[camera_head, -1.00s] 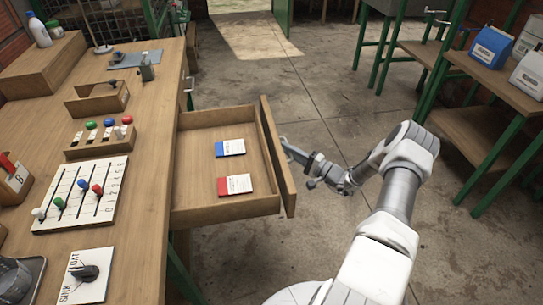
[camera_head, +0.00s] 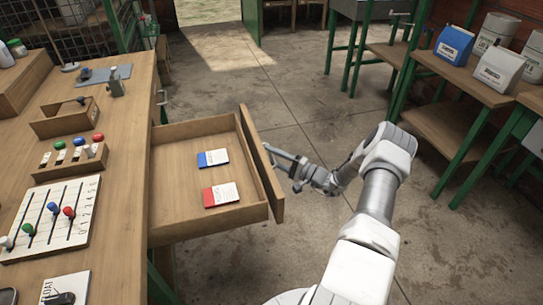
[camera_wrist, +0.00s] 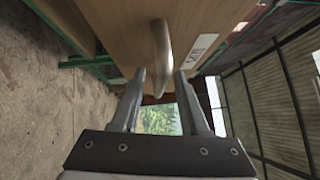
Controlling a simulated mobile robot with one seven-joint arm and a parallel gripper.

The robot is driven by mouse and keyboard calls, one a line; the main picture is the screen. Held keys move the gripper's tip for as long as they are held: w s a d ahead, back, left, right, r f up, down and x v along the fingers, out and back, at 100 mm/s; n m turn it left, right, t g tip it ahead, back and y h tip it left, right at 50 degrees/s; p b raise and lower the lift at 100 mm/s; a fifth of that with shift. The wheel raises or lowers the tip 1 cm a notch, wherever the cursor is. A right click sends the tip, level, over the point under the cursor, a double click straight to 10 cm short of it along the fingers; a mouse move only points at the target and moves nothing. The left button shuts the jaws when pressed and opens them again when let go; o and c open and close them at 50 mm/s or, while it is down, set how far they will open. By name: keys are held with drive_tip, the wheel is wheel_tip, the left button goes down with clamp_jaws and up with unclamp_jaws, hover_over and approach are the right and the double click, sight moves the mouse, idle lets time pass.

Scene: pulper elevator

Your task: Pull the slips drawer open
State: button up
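The slips drawer (camera_head: 186,222) stands pulled far out from the right side of the wooden bench. Two pads lie inside it, one blue and white (camera_head: 213,158), one red and white (camera_head: 220,195). My gripper (camera_head: 270,150) is at the outer face of the drawer front (camera_head: 262,165), where the front hides the contact. In the wrist view, the drawer front has a metal bar handle (camera_wrist: 162,45) and a white label (camera_wrist: 204,44). My gripper's fingers (camera_wrist: 160,78) are apart, with the handle's near end between the tips and visible gaps beside it.
The bench top (camera_head: 115,185) holds a slider board (camera_head: 50,222), a rack of coloured knobs (camera_head: 72,163) and an open wooden box (camera_head: 65,119). Shelves with bags (camera_head: 500,68) stand at the right. Concrete floor (camera_head: 300,85) is clear between bench and shelves.

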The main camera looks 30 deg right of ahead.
drive_tip(key=shift+s+d, duration=0.1)
drive_tip(key=p+v, duration=0.1)
drive_tip(key=v, duration=1.6)
drive_tip(key=shift+s, duration=0.15)
drive_tip(key=shift+f, duration=0.15)
